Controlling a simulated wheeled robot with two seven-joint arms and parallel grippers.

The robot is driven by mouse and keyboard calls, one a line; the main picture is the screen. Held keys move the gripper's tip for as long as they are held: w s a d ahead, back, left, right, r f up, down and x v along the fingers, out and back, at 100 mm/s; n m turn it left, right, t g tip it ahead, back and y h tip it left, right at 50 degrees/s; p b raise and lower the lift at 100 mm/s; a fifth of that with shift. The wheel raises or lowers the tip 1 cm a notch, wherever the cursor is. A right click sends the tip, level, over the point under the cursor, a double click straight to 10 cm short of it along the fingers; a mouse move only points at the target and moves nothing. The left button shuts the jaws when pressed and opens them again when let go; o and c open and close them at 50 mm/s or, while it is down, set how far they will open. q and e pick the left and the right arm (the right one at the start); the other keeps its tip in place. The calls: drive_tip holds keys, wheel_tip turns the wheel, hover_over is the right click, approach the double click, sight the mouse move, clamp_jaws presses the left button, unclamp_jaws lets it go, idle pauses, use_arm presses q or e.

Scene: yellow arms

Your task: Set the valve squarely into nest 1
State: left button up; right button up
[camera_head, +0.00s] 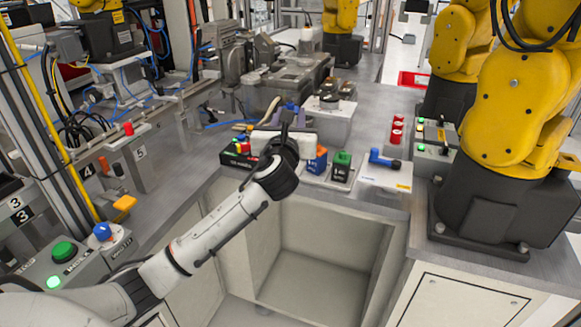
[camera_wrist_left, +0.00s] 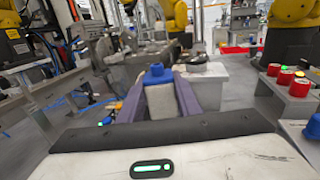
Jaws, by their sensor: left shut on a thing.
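My left gripper (camera_head: 286,112) is shut on a grey block-shaped piece with a blue top, which looks like the valve (camera_wrist_left: 158,98). In the left wrist view the piece stands upright between the two purple fingers (camera_wrist_left: 160,78). In the head view my wrist hides most of it. The gripper is over the bench, above and behind the row of small boxes. A blue elbow-shaped part (camera_head: 384,158) with a dark end lies on a white block (camera_head: 386,178) to the right. I cannot read which place is nest 1. My right gripper is not in view.
A white stand (camera_head: 328,120) with dark round parts is just beyond the gripper. A black bin (camera_head: 238,160), a blue box (camera_head: 317,161) and a green-topped box (camera_head: 341,168) line the front edge. Red buttons (camera_head: 397,130) and a yellow arm (camera_head: 520,110) stand right.

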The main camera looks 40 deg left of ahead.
use_arm(q)
wheel_tip(320, 180, down, 10)
drive_tip(key=shift+r+b, duration=0.2)
drive_tip(key=shift+b, duration=0.65)
drive_tip(key=shift+f, duration=0.1)
drive_tip(key=o, duration=1.2)
drive_tip(key=shift+f, duration=0.1)
